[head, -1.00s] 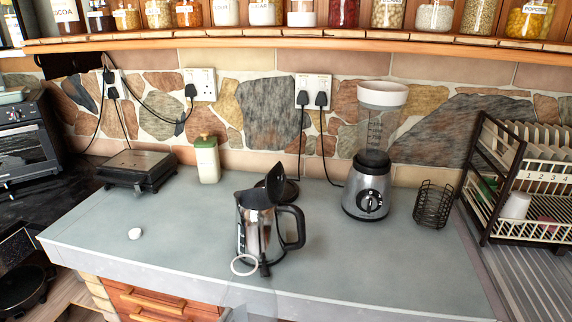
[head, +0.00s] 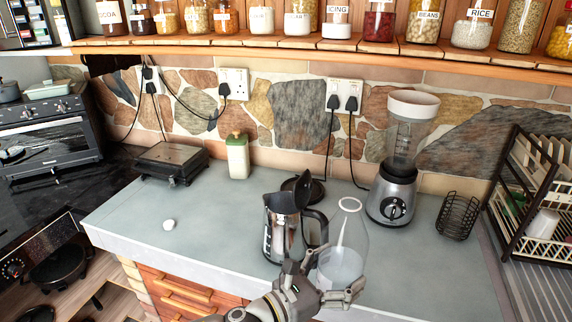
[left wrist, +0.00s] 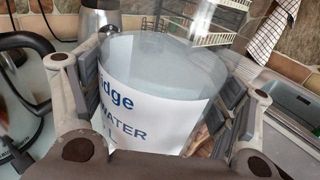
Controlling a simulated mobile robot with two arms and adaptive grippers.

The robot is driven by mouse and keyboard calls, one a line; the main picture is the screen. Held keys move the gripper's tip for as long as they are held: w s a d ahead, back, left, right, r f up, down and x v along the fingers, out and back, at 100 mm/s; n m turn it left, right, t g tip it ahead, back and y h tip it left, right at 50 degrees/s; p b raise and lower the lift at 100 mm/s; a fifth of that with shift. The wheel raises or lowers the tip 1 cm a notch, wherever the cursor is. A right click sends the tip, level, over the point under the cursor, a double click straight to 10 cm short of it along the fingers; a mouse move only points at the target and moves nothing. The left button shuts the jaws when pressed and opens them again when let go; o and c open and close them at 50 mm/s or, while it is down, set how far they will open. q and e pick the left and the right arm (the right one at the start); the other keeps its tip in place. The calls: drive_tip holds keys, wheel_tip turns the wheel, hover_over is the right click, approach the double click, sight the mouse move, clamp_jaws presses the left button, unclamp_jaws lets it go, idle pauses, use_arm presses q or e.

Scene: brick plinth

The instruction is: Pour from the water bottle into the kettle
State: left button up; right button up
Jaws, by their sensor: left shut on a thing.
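The steel kettle (head: 283,232) stands on the grey counter in the head view with its lid raised, spout to the left and black handle to the right. My left gripper (head: 325,286) is shut around the lower body of the clear water bottle (head: 342,262). The bottle is near upright, just right of the kettle and in front of its handle, with its narrow neck up. In the left wrist view the bottle's white label (left wrist: 150,115) with blue letters sits between the fingers. My right gripper is not in view.
A blender (head: 392,195) and a black wire basket (head: 458,216) stand behind and right, near a dish rack (head: 545,200). A green-lidded jar (head: 237,157) and a dark grill (head: 172,163) are at the back left.

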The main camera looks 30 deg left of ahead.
use_arm(q)
drive_tip(key=w+a+r+p, duration=0.2)
drive_tip(key=w+a+r, duration=0.4)
drive_tip(key=r, duration=0.2)
drive_tip(key=w+a+r+p, duration=0.3)
drive_tip(key=w+a+r, duration=0.2)
drive_tip(key=r, duration=0.3)
drive_tip(key=shift+w+a+r, duration=0.35)
drive_tip(key=shift+r, duration=0.05)
